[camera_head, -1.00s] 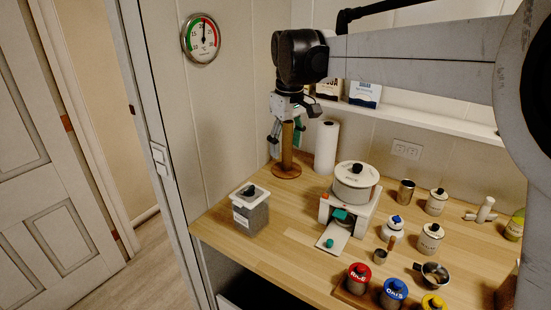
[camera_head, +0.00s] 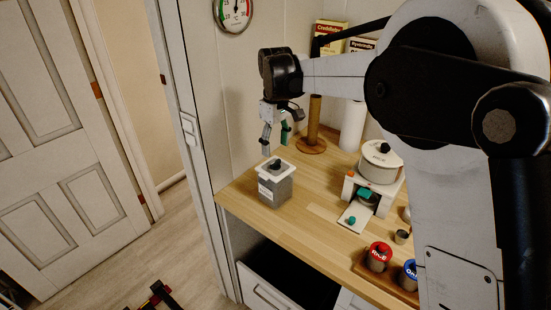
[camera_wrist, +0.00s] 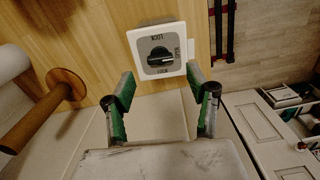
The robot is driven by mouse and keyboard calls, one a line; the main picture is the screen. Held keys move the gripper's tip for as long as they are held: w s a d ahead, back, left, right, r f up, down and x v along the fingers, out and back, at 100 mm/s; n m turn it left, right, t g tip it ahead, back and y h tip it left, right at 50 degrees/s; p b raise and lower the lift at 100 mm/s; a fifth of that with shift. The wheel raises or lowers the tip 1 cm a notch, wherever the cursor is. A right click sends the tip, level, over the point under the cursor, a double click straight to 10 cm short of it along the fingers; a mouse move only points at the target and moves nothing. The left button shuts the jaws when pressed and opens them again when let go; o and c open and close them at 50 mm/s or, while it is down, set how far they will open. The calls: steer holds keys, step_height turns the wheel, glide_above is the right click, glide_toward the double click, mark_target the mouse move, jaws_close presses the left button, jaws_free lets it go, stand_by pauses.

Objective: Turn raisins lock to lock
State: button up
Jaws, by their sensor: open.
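A grey square canister (camera_head: 276,190) with a white lid stands at the counter's left end; its front label is too small to read, so I cannot confirm it is the raisins. In the wrist view, the lid (camera_wrist: 144,39) has a black knob (camera_wrist: 161,57) lying roughly sideways, with one end toward the right-hand mark. "LOCK" marks seem to sit at the lid's top and bottom edges; the right mark is unclear. My gripper (camera_head: 276,141) is open and empty, above the canister and apart from the knob. Its green-padded fingers (camera_wrist: 160,77) show just below the lid in the wrist view.
A wooden upright holder (camera_head: 313,127) stands behind the canister, close to my gripper. A white-lidded pot on a stand (camera_head: 378,164) is to the right. Red-topped (camera_head: 379,255) and blue-topped jars (camera_head: 409,273) sit near the front edge. Counter between canister and stand is clear.

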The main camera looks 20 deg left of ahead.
mark_target(275, 161)
step_height(275, 161, down, 6)
steer(key=shift+r, duration=0.1)
stand_by(0.4)
steer(key=c, duration=1.1)
steer(key=shift+c, duration=0.2)
